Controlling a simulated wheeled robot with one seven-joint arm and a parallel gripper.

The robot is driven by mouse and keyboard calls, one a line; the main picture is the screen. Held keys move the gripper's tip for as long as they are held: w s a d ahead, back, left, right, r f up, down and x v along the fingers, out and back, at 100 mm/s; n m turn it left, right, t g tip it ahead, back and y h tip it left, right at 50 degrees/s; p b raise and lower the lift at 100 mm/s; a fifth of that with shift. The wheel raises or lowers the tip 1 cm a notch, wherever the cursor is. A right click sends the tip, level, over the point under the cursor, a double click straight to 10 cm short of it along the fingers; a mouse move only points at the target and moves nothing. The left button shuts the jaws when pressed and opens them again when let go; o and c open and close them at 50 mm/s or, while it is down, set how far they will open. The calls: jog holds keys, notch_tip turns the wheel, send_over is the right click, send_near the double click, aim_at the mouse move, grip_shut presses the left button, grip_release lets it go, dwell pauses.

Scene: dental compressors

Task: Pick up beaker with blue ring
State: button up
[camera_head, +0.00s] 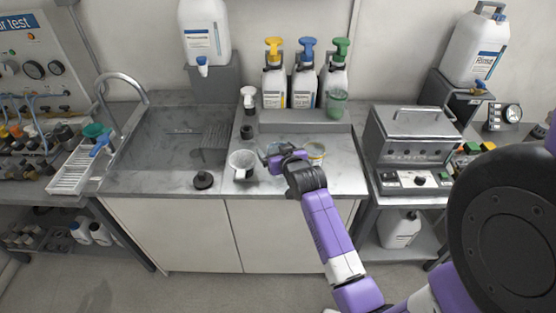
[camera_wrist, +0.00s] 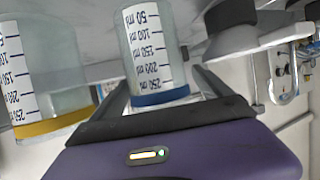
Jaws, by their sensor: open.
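The beaker with the blue ring (camera_wrist: 155,50) is clear, with a white volume scale, and appears tilted in the wrist view. My gripper (camera_wrist: 160,82) is open, with one finger on each side of this beaker near its blue ring. Whether the fingers touch it I cannot tell. In the head view my gripper (camera_head: 275,158) is over the counter right of the sink, and it largely hides the beaker.
A beaker with a yellow ring (camera_wrist: 45,85) stands close beside; it also shows in the head view (camera_head: 316,154). A whitish beaker (camera_head: 242,164) is left of my gripper. Pump bottles (camera_head: 305,85) stand behind, and a metal device (camera_head: 412,140) is at right.

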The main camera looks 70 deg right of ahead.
jog(key=shift+w+d+f, duration=0.3)
jog(key=shift+w+d, duration=0.1)
jog(key=shift+d, duration=0.05)
jog(key=shift+c, duration=0.5)
jog(key=c, duration=1.3)
jog(key=shift+r, duration=0.1)
jog(key=shift+s+r+b, duration=0.1)
jog(key=shift+r+b, duration=0.45)
jog(key=shift+r, duration=9.35)
